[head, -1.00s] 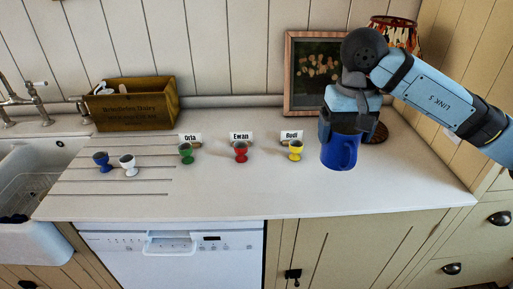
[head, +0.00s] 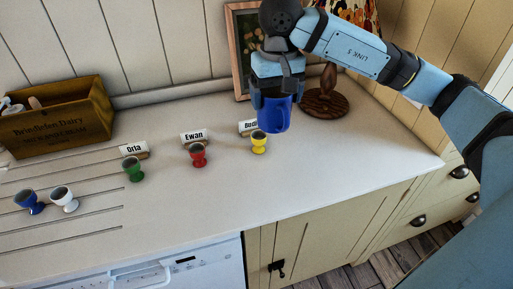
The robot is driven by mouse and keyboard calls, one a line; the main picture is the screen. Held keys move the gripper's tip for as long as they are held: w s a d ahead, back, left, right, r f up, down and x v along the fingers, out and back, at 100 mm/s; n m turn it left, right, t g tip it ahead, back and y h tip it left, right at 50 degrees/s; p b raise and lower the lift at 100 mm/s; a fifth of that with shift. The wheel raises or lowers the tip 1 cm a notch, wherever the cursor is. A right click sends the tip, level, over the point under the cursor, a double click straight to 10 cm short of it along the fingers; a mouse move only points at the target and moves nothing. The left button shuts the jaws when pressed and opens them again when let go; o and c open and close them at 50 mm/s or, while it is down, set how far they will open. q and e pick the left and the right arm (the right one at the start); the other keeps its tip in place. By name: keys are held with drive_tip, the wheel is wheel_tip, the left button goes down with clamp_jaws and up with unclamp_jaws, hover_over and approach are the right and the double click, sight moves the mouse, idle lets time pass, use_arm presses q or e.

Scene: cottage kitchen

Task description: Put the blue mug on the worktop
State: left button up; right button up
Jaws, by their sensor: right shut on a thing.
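The blue mug (head: 274,115) is in the head view, at the right part of the white worktop (head: 230,200). My right gripper (head: 271,92) points down and is shut on the mug from above. The fingers hide the mug's upper part. The mug looks upright; I cannot tell whether its base touches the worktop. My left gripper is not in view.
A yellow egg cup (head: 259,142) stands just left of the mug, before a name card. A lamp base (head: 325,103) is behind right. The worktop's front right is clear.

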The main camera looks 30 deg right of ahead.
sight(274, 118)
drive_tip(key=shift+w+f+p, duration=0.1)
drive_tip(key=shift+f+p, duration=0.45)
drive_tip(key=shift+f, duration=8.5)
drive_tip(key=shift+f, duration=0.15)
drive_tip(key=o, duration=0.9)
drive_tip(key=shift+o, duration=0.2)
drive_tip(key=shift+r, duration=0.45)
wheel_tip(274, 118, up, 12)
drive_tip(key=shift+f+b, duration=0.25)
drive_tip(key=shift+b, duration=0.4)
